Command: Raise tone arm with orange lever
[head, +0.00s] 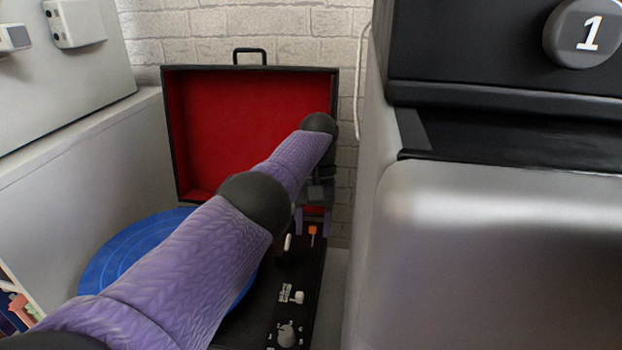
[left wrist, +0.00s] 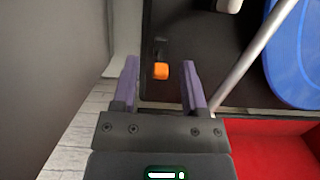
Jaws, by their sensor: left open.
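The orange lever (head: 313,230) stands on the black deck of the record player (head: 311,262), near its back right. In the left wrist view the orange lever (left wrist: 161,71) appears between my two finger tips, with a gap on either side. My left gripper (head: 313,222) is open with purple fingers, and it also shows in the left wrist view (left wrist: 160,66). I cannot tell whether its tips are level with the lever. The silver tone arm (left wrist: 254,62) runs beside the blue record (left wrist: 300,50); my arm hides most of it in the head view. My right gripper is out of view.
The open red-lined lid (head: 235,125) stands behind the deck against a brick wall. A large grey and black machine (head: 490,240) rises close on the right. A grey panel (head: 75,165) stands at left. White knobs (head: 298,297) sit on the deck's front right.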

